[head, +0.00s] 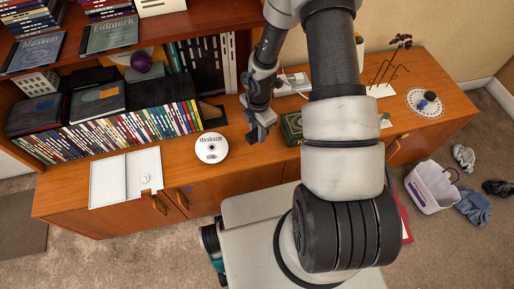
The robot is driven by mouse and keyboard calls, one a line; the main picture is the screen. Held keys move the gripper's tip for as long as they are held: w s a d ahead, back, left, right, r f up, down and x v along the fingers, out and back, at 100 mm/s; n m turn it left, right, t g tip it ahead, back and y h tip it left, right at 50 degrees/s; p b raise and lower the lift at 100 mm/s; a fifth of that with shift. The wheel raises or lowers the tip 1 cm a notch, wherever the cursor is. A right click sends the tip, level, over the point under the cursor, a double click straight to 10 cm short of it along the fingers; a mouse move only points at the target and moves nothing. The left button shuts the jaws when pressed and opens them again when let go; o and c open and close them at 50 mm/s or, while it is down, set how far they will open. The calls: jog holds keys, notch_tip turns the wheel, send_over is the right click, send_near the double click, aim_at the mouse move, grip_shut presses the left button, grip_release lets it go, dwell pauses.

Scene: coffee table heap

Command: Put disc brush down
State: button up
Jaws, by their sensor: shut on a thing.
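My gripper (262,117) is above the wooden cabinet top, right of the silver disc (211,148). It is shut on a small dark thing at its fingertips, the disc brush (257,134). The brush blends with the dark fingers, so its outline is hard to make out. I cannot tell whether it touches the wood. The disc lies flat, label up, on the cabinet top (180,160). An open white disc case (108,182) lies to its left, at the front edge.
A row of upright disc cases (125,130) stands behind the disc. A green box (291,128) is close to the right of my gripper. A white doily (412,99) lies far right. A white basket (430,188) and clothes are on the floor.

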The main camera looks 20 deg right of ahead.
aim_at(257, 149)
notch_tip(257, 149, down, 7)
jog(key=shift+f+b, duration=0.15)
jog(key=shift+b, duration=0.65)
jog(key=shift+f, duration=0.2)
jog(key=o, duration=1)
jog(key=shift+c, duration=0.2)
jog(key=shift+r, duration=0.1)
notch_tip(257, 149, up, 12)
jog(key=p, duration=0.3)
jog(key=shift+r, duration=0.15)
